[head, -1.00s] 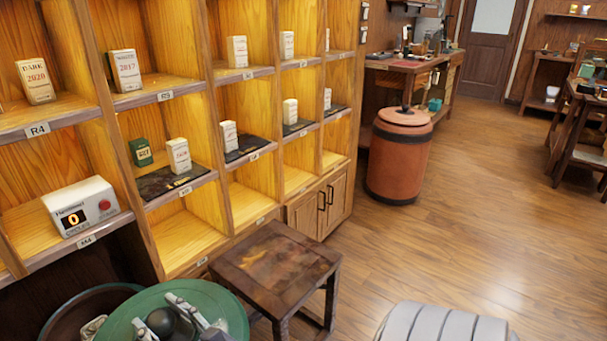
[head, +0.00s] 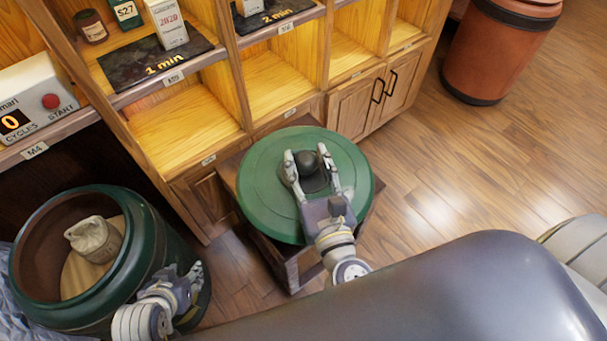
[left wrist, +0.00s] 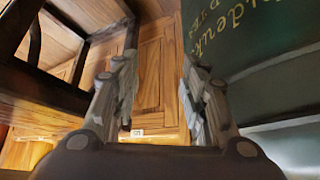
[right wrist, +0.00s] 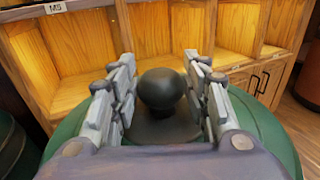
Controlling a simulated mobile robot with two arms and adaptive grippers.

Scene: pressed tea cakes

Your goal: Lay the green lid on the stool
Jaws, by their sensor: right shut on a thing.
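The round green lid (head: 262,205) with a dark knob (head: 308,163) is over the wooden stool (head: 284,262), hiding most of its top. I cannot tell whether it touches the stool. My right gripper (head: 306,160) is shut on the knob; the right wrist view shows its fingers (right wrist: 164,90) on both sides of the knob, above the lid (right wrist: 262,125). My left gripper (head: 192,275) is low beside the open green jar (head: 165,250). In the left wrist view its fingers (left wrist: 155,75) are apart and empty, between the stool's dark legs and the jar (left wrist: 285,85).
The jar holds a tied cloth bag (head: 95,240). The shelf unit (head: 200,120) with boxes and dark mats stands close behind the stool. A box with a red button (head: 40,105) sits at far left. A terracotta bin (head: 495,50) stands back right. Floor right of the stool is clear.

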